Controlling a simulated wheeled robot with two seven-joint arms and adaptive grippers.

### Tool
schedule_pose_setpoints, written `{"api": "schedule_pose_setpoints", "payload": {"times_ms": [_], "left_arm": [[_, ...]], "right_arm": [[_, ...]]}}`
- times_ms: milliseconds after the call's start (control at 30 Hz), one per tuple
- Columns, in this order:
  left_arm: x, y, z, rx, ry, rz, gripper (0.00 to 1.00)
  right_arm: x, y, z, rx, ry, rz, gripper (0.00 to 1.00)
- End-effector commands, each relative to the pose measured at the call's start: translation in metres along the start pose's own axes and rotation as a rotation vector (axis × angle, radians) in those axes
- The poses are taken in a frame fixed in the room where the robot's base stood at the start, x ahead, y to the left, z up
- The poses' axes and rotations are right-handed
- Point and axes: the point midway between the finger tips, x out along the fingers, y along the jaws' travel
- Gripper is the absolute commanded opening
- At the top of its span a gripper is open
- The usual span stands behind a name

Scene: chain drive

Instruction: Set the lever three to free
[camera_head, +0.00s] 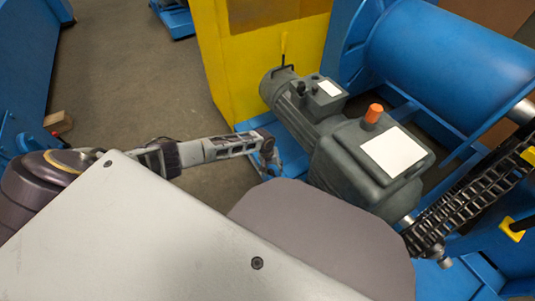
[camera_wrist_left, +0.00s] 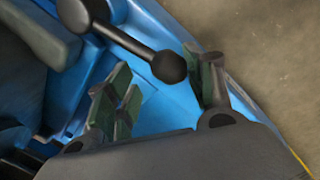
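A black lever with a round ball knob (camera_wrist_left: 169,67) reaches into the left wrist view from the upper left. I see no number on it. My left gripper (camera_wrist_left: 160,70) has its two green-padded fingers spread apart. In the head view my left gripper (camera_head: 269,157) is low beside the grey motor (camera_head: 300,118), at the blue base. The ball-knob lever is not clear there. My right gripper is out of view.
The gearbox (camera_head: 350,170) with an orange cap (camera_head: 373,113) stands right of my left gripper. A yellow panel (camera_head: 235,70) rises behind it. A chain (camera_head: 470,205) and blue drum (camera_head: 450,65) are at the right. Open floor (camera_head: 130,80) lies left.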

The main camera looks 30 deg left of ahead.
Motion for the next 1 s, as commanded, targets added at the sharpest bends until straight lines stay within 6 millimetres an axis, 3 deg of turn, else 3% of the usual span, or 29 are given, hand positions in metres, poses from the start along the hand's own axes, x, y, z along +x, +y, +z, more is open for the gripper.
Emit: {"api": "schedule_pose_setpoints", "payload": {"times_ms": [1000], "left_arm": [[-0.085, 0.000, 0.001, -0.001, -0.001, 0.000, 0.52]], "right_arm": [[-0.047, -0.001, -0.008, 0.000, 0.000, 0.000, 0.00]]}}
